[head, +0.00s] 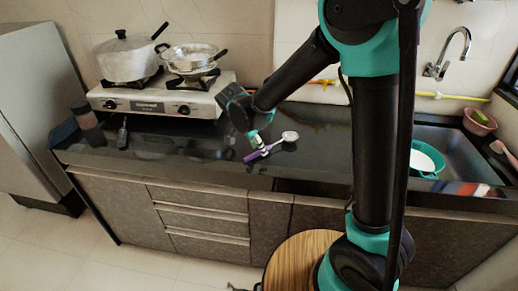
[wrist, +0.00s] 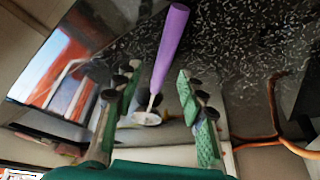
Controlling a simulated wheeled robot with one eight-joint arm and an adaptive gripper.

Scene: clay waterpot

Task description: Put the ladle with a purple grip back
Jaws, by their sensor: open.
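The ladle has a purple grip (head: 251,157) and a pale round bowl (head: 290,136). In the head view it is at the dark countertop, with the grip to the left and the bowl to the right. My gripper (head: 256,141) is right at the ladle, near the grip. In the wrist view the purple grip (wrist: 170,45) runs from the top down between my two spread fingers (wrist: 158,80), and the bowl (wrist: 147,118) shows lower down. My gripper is open. I cannot tell whether a finger touches the ladle.
A gas stove (head: 155,98) with a lidded pot (head: 127,58) and a pan (head: 190,57) stands left. A sink (head: 455,150) with a green-rimmed bowl (head: 425,158) is right. An orange hose (wrist: 265,142) runs along the wall side. The countertop (head: 200,150) left of the ladle is mostly clear.

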